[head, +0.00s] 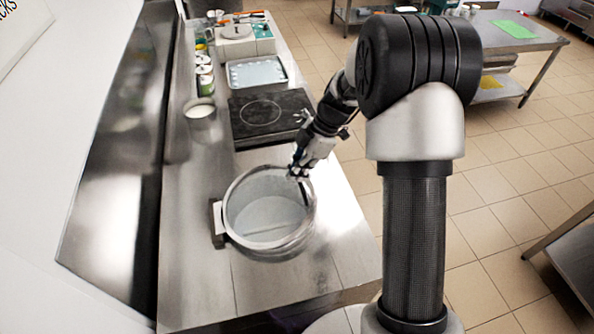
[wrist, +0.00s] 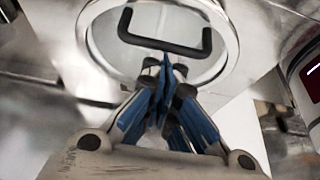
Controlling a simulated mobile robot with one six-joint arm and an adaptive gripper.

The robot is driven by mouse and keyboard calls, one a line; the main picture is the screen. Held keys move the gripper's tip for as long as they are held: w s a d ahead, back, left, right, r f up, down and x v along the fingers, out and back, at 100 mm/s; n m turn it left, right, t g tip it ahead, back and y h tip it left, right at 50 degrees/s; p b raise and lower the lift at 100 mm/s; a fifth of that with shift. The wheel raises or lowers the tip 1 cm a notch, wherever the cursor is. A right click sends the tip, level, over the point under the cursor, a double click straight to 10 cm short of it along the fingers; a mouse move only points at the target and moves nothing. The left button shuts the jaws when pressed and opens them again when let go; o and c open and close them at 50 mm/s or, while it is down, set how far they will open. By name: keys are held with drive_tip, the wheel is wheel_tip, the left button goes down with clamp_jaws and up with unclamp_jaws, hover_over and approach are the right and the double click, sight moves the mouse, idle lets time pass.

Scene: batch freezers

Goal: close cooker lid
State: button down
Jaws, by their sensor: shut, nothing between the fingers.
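The cooker (head: 285,252) is a round metal pot at the near end of the steel counter, with a dark bracket (head: 217,224) on its left side. In the wrist view the lid rim (wrist: 91,42) surrounds a black U-shaped handle (wrist: 165,43). My gripper (head: 297,174) is at the lid's right rim. Its shut, empty blue fingers (wrist: 165,66) overlap the handle's edge in the wrist view; contact is unclear.
A tray (head: 256,72), several cans (head: 204,78) and a scale (head: 236,42) stand farther back. The counter in front of the cooker is clear. A wall panel borders the left.

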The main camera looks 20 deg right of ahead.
drive_tip(key=shift+y, duration=0.6)
drive_tip(key=f+b, duration=0.1)
drive_tip(key=d+f+b, duration=0.1)
drive_tip(key=b, duration=0.1)
drive_tip(key=f+b, duration=0.2)
drive_tip(key=shift+d, duration=0.3)
drive_tip(key=shift+d+f+b, duration=0.35)
drive_tip(key=shift+f+b, duration=0.25)
drive_tip(key=shift+b, duration=0.3)
drive_tip(key=shift+r, duration=0.1)
